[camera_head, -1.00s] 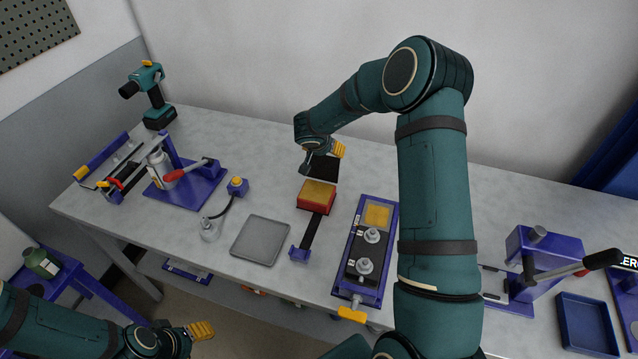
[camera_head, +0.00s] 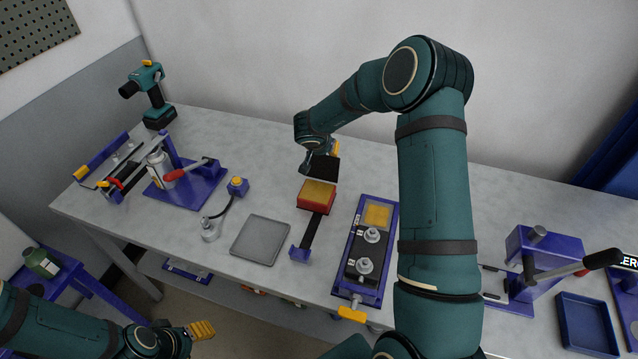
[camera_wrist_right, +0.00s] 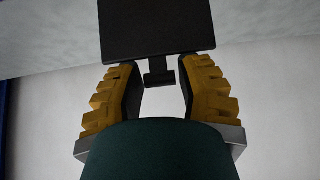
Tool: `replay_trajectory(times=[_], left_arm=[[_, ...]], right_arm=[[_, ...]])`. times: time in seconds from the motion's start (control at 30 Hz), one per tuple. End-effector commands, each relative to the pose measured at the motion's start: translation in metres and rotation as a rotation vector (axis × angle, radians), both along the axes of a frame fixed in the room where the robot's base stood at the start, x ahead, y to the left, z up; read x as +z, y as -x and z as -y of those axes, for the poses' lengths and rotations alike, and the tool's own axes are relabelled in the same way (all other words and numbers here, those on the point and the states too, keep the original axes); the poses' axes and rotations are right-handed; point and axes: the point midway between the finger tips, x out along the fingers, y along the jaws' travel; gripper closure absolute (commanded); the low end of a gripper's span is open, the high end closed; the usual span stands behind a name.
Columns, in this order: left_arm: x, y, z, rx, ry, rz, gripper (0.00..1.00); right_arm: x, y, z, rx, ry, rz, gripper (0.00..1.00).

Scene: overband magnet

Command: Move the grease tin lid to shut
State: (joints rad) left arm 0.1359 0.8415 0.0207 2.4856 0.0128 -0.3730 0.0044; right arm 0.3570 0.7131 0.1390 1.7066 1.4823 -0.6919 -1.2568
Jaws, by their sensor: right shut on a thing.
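The grease tin appears to be the small red box with a yellow top (camera_head: 317,195) at the middle of the bench. A black square plate, which looks like its lid (camera_head: 323,168), stands raised at the box's far edge. The plate also shows in the right wrist view (camera_wrist_right: 157,28), with a small tab below it. My right gripper (camera_head: 331,152) is behind the plate, shut on the lid by its tab (camera_wrist_right: 160,78); the finger contact is hard to see. My left gripper (camera_head: 203,330) is low at the front left, off the bench, holding nothing visible.
A black strip with a blue block (camera_head: 300,254) runs forward from the box. A grey tray (camera_head: 261,240) lies left of it, a blue fixture with two knobs (camera_head: 370,250) right. A blue toggle clamp stand (camera_head: 190,185) stands farther left. Bench behind the box is mostly clear.

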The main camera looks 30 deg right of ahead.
Motion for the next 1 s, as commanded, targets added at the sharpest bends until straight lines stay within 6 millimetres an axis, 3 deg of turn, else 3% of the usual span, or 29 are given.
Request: replay_trajectory(times=[0.33, 1.0], left_arm=[[0.001, 0.000, 0.000, 0.000, 0.000, 0.000, 0.45], [0.013, 0.000, 0.000, 0.000, 0.000, 0.000, 0.45]], right_arm=[[-0.002, 0.002, -0.002, 0.001, -0.003, -0.005, 1.00], [0.001, 0.021, -0.024, 0.000, -0.002, -0.004, 1.00]])
